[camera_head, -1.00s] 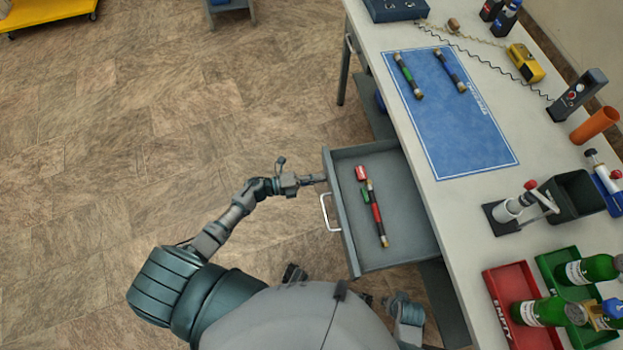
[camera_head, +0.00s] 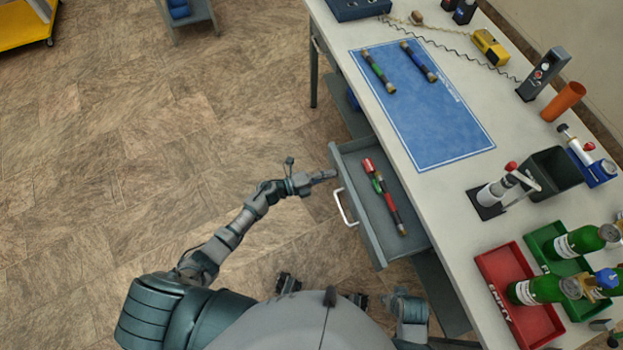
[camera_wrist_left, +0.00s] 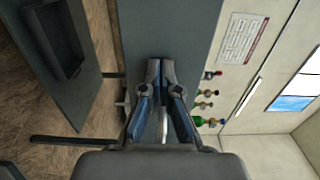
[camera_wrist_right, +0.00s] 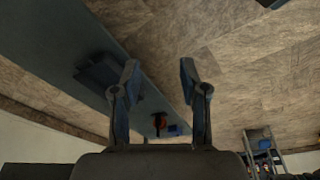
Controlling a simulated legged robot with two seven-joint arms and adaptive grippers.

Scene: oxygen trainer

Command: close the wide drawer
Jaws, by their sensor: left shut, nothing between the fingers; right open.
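The wide drawer (camera_head: 386,243) is a grey drawer pulled partly out from under the workbench, with a pale bar handle (camera_head: 344,208) on its front. Several red, green and black items (camera_head: 381,195) lie inside it. My left gripper (camera_head: 333,174) is shut and empty, its tip at the drawer front's far end, above the handle in the head view; I cannot tell whether it touches. The left wrist view shows its closed fingers (camera_wrist_left: 160,75) before a grey panel. My right gripper (camera_wrist_right: 156,75) is open and empty in the right wrist view.
The workbench (camera_head: 450,190) carries a blue mat (camera_head: 420,110), a red tray (camera_head: 515,300), a green tray (camera_head: 552,240), green bottles and a black bin (camera_head: 553,172). A yellow cart (camera_head: 25,25) stands far left. The floor left of the drawer is clear.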

